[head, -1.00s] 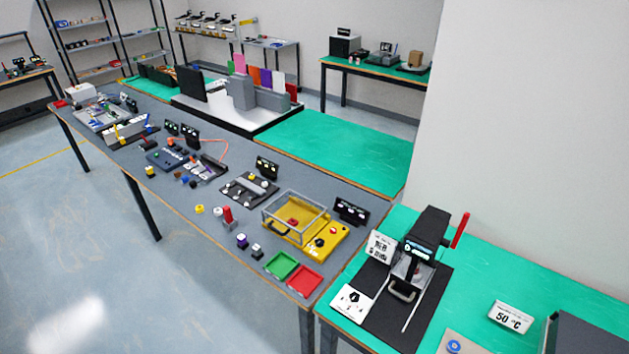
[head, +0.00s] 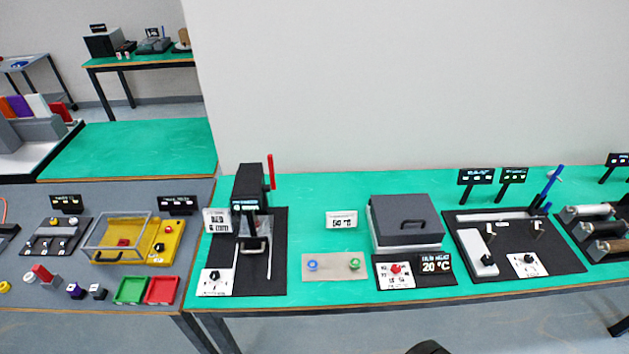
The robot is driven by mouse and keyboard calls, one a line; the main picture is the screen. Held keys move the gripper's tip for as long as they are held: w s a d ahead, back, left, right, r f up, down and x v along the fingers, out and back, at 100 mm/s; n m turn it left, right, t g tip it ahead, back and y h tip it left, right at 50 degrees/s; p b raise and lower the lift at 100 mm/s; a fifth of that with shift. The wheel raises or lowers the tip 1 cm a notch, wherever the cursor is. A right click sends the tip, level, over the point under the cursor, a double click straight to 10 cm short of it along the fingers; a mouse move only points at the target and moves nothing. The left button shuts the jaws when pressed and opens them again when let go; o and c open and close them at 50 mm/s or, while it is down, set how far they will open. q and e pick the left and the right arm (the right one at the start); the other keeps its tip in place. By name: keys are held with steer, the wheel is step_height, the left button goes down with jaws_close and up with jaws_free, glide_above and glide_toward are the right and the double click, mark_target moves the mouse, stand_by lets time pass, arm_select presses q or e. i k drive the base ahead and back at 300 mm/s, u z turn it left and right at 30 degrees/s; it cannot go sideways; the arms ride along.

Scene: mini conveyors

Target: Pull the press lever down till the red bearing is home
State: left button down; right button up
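The black press (head: 249,190) stands on a black base plate at the left end of the near green table. Its red press lever (head: 270,172) points straight up on the press's right side. A dark frame with a pale handle sits at the front of the press. I cannot make out a red bearing in or near the press. Neither gripper shows in the head view.
A grey lidded box (head: 405,222) stands right of the beige plate, with a 20 °C display. Further right is a black board with a blue lever (head: 551,181). Left, a grey table holds a yellow station (head: 160,247) and green and red trays. A white wall stands behind.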

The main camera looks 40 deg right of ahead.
mark_target(273, 174)
steer(key=u, duration=0.05)
steer(key=k, duration=0.25)
steer(key=z, duration=1.35)
steer(key=i, duration=1.1)
steer(key=u, duration=0.7)
